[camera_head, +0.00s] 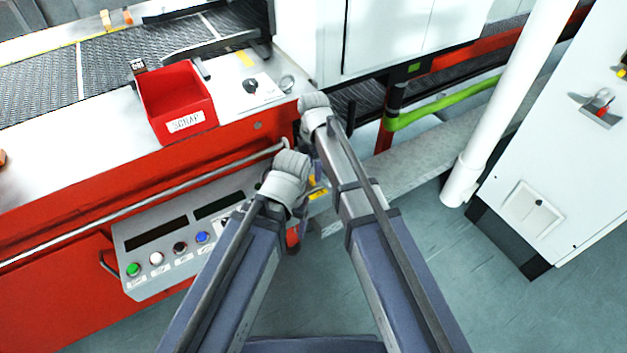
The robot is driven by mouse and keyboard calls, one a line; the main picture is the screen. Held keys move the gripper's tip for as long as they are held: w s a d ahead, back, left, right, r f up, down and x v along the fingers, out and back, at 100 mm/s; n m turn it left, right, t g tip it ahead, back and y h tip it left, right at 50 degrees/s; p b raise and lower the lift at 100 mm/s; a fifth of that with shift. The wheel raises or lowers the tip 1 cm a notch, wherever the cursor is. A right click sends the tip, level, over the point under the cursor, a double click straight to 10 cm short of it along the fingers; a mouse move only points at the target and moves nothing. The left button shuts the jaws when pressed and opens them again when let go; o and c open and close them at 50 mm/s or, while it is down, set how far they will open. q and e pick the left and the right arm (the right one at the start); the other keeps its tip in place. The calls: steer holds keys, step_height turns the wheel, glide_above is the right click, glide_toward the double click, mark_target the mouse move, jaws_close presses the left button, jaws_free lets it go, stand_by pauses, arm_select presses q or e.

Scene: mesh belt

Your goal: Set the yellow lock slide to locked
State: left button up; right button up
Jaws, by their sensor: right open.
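A small yellow part (318,193) shows between my two forearms, low at the right end of the red machine. It may be the yellow lock slide, but my arms cover most of that spot and I cannot read its position. My right gripper (313,172) is open and points down beside this yellow part, partly hidden by my arms. I cannot tell whether it touches the part. My left arm reaches to the same area, and its gripper is hidden behind its grey wrist.
A red scrap bin (178,103) stands on the machine top beside a black knob (250,86). A button panel (180,245) is at the lower left. A white pipe (505,100) and a white cabinet (560,150) stand at the right. The floor (430,260) between is clear.

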mark_target(310, 183)
step_height(310, 183, down, 3)
steer(key=shift+f+b, duration=0.2)
steer(key=shift+b, duration=1)
jaws_close()
stand_by(0.5)
